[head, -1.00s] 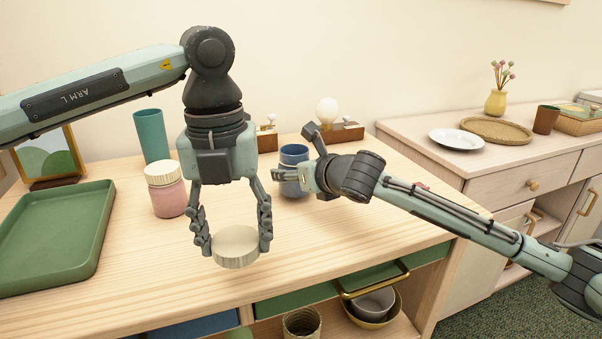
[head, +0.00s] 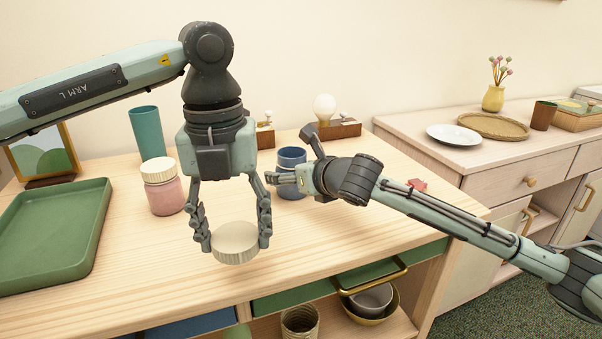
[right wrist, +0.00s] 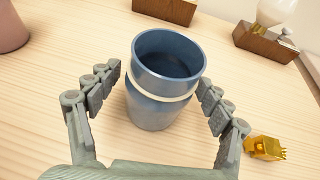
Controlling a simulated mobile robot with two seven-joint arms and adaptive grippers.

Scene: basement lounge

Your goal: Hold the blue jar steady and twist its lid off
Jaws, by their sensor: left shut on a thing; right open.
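The blue jar (head: 291,180) stands upright and lidless on the wooden table, partly hidden by my right gripper in the head view. In the right wrist view the jar (right wrist: 150,112) shows its open mouth and a pale ring below the rim. My right gripper (right wrist: 160,92) is open, its fingers on either side of the jar with gaps between. It also shows in the head view (head: 270,178). My left gripper (head: 236,236) is shut on the cream lid (head: 235,243) and holds it near the table's front, away from the jar.
A pink jar with a cream lid (head: 163,190), a teal cup (head: 147,132) and a green tray (head: 50,240) are on the left. Wooden blocks with a bulb (head: 325,112) stand behind. A small golden object (right wrist: 266,147) lies right of the jar in the wrist view.

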